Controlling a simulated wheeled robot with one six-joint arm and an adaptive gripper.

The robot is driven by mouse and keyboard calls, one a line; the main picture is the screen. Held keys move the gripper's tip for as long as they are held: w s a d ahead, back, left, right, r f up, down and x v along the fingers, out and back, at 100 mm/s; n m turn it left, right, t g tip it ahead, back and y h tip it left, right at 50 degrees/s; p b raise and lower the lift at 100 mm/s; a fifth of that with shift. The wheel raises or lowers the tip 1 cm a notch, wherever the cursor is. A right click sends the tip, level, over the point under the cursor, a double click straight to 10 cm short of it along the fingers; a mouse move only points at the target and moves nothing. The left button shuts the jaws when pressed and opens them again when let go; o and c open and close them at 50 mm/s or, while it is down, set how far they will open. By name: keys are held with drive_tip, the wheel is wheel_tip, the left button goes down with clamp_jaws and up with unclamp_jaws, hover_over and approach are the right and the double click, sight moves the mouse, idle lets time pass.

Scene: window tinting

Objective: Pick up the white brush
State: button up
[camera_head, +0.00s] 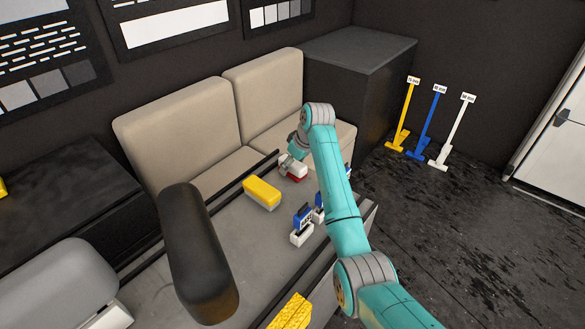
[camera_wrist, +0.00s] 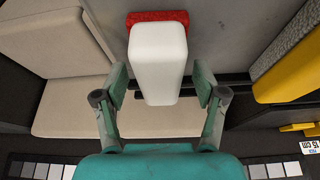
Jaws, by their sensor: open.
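The white brush (camera_wrist: 158,60), a white block with a red underside, lies between the two fingers of my gripper (camera_wrist: 160,88) in the wrist view. My fingers are spread on either side of it, with a visible gap at each side. In the head view the white brush (camera_head: 295,171) shows small, with its red edge, on the grey table (camera_head: 235,235) just below the end of my arm. My gripper is hard to make out there, partly hidden by my wrist.
A yellow brush (camera_head: 262,191) with a grey underside lies left of the white one; it also shows at right in the wrist view (camera_wrist: 290,78). Blue-and-white items (camera_head: 302,226) stand nearer on the table. A beige sofa (camera_head: 180,125) backs the table.

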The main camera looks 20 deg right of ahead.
drive_tip(key=c, duration=1.3)
drive_tip(key=shift+o, duration=0.2)
wheel_tip(320, 180, up, 10)
drive_tip(key=shift+r, duration=0.25)
